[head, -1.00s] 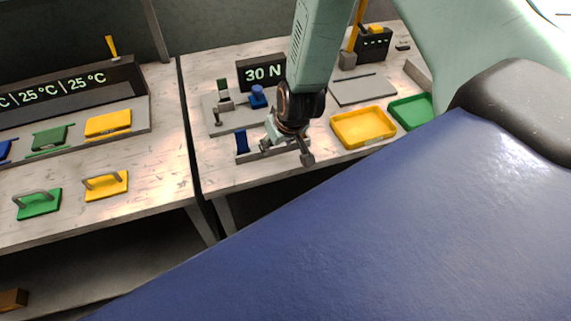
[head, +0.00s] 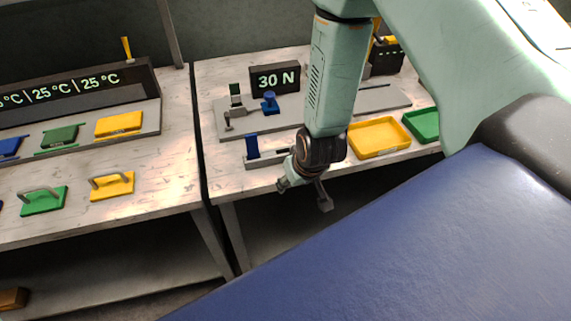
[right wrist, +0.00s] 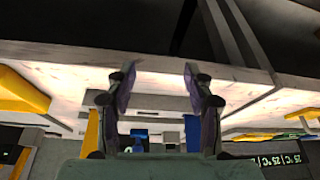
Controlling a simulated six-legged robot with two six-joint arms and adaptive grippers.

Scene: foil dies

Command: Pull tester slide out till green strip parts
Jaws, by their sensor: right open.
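The tester stands on the right-hand table. It has a grey base plate (head: 222,134), a dark display (head: 275,79) reading 30 N, a small green strip (head: 235,89) standing at a grey clamp, and a blue clamp (head: 270,102) beside it. The strip looks whole, but it is small. In front is a low grey rail (head: 258,164) with a blue upright block (head: 252,147); my right arm hides its right end. My right gripper (head: 304,195) is open and empty at the table's front edge. Its spread fingers also show in the right wrist view (right wrist: 158,82). My left gripper is out of view.
A yellow tray (head: 379,151) and a green tray (head: 409,126) lie right of my right arm. The left table (head: 150,205) holds a 25 °C display (head: 85,88) and plates with handles, such as a yellow one (head: 112,186). A gap separates the tables.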

